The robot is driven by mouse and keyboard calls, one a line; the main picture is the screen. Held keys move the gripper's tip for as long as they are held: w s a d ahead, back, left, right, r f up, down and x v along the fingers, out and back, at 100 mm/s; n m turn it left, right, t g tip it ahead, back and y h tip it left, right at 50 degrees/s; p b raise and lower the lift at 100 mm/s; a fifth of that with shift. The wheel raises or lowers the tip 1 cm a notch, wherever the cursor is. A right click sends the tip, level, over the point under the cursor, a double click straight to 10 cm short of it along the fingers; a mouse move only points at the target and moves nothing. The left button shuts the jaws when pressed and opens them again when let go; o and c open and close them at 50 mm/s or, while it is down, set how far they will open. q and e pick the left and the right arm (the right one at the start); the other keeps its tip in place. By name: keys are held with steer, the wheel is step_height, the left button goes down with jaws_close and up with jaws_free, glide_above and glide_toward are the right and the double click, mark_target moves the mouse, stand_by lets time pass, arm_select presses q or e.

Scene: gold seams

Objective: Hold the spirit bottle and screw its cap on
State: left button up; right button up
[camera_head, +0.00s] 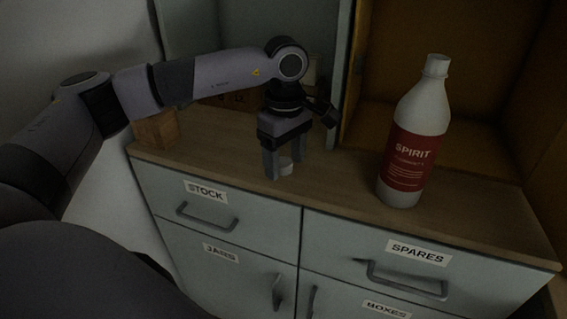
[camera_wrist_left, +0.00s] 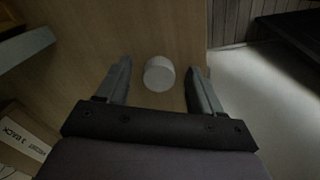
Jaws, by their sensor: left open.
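The spirit bottle (camera_head: 412,145) stands upright on the wooden counter in the head view, white with a red SPIRIT label. Its narrow white top (camera_head: 437,66) points up; I cannot tell its opening clearly. A small white cylindrical cap (camera_head: 286,166) sits on the counter to the left of the bottle. My left gripper (camera_head: 284,170) points down over the cap, open, with a finger on either side. In the left wrist view the cap (camera_wrist_left: 159,74) lies between the fingertips of the left gripper (camera_wrist_left: 160,80), with gaps on both sides. My right gripper is not in view.
The counter (camera_head: 345,185) is narrow, with a front edge above labelled drawers (camera_head: 405,262). An open cabinet (camera_head: 480,130) is behind the bottle. The counter between cap and bottle is clear.

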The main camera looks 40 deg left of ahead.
mark_target(285, 163)
arm_select(q)
steer(key=shift+c, duration=0.3)
steer(key=c, duration=1)
steer(key=shift+r, duration=0.1)
step_height(285, 163, up, 20)
steer(key=p, duration=0.2)
steer(key=shift+p, duration=0.35)
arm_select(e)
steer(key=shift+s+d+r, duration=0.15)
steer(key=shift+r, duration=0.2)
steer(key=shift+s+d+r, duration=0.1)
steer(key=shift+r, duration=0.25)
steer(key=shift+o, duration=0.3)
